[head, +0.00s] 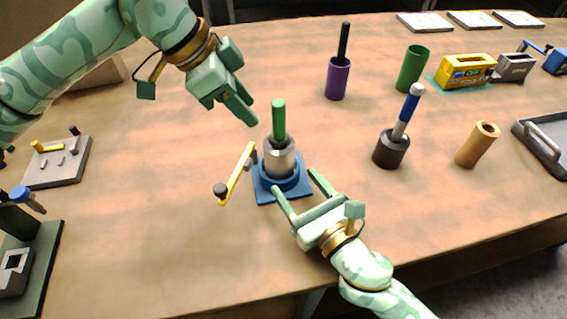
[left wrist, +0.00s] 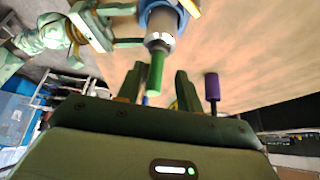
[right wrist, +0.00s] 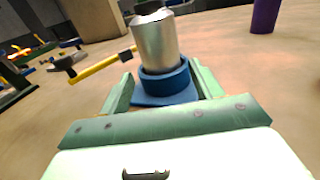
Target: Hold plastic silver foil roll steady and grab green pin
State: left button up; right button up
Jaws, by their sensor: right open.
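The silver foil roll (head: 279,157) stands upright in a blue round holder (head: 265,193) at mid-table. The green pin (head: 278,118) sticks up from the roll's top; it also shows in the left wrist view (left wrist: 156,72). My left gripper (head: 252,116) is above and left of the pin, its fingers apart and empty. My right gripper (head: 298,184) is open at the front of the holder. In the right wrist view its fingers lie to either side of the blue holder (right wrist: 166,86), with the roll (right wrist: 157,43) above; I cannot tell whether they touch it.
A yellow crank (head: 238,174) with a dark knob sits just left of the roll. A purple cup (head: 337,80), a dark cup (head: 391,149) with a blue-topped tool, a green cup (head: 411,70) and a tan tube (head: 477,145) stand to the right.

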aim_at(287, 172)
jog(key=x, duration=0.7)
jog(key=shift+w+a, duration=0.15)
jog(key=shift+w, duration=0.1)
